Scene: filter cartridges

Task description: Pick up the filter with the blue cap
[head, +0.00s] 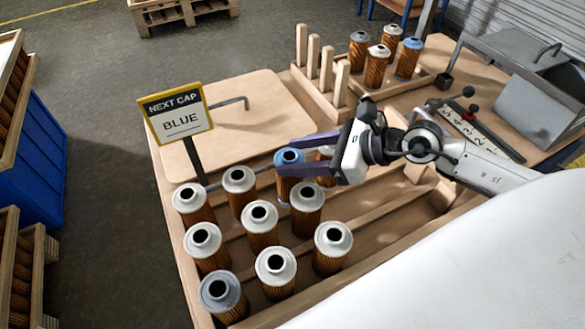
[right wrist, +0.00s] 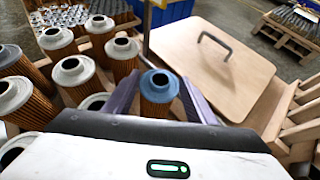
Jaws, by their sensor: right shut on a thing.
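The filter with the blue cap (head: 289,157) stands at the back right of the group of filters in the wooden tray (head: 265,315). It also shows in the right wrist view (right wrist: 159,88), upright between the fingers. My right gripper (head: 283,156) is shut on it, with one dark finger on each side of its body. The other filters have white or grey caps; one white-capped filter (head: 307,196) stands close in front of the gripper, and another is partly hidden behind the fingers. My left gripper is not in view.
A sign (head: 178,112) reading "NEXT CAP BLUE" stands at the tray's back left. A wooden lid with a handle (head: 240,110) lies behind. A rack with pegs (head: 327,70) and several filters, one blue-capped (head: 408,58), stands at the back right. A grey box (head: 525,75) is further right.

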